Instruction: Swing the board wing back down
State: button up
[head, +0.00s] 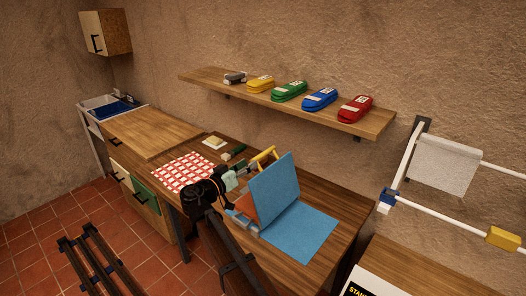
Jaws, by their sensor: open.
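The blue board (303,236) lies on the wooden worktable. Its wing (274,188) stands raised and leaning, joined to the flat part along its lower edge. My gripper (243,177) is just left of the raised wing, near its upper left edge. It is open, but its fingertips are small and partly mixed with things behind, so I cannot tell whether it touches the wing. An orange and grey item (246,208) shows at the lower left of the wing, partly hidden by my arm.
A yellow frame-like thing (265,157) stands behind the wing. A red checked cloth (183,172), a pale dish (215,142) and a green item (236,151) lie to the left. A wall shelf (350,119) holds several coloured cases. White rails (450,213) stand at the right.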

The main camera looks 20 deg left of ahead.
aim_at(263, 153)
jog(key=p+x, duration=0.3)
jog(key=x, duration=0.6)
grip_shut()
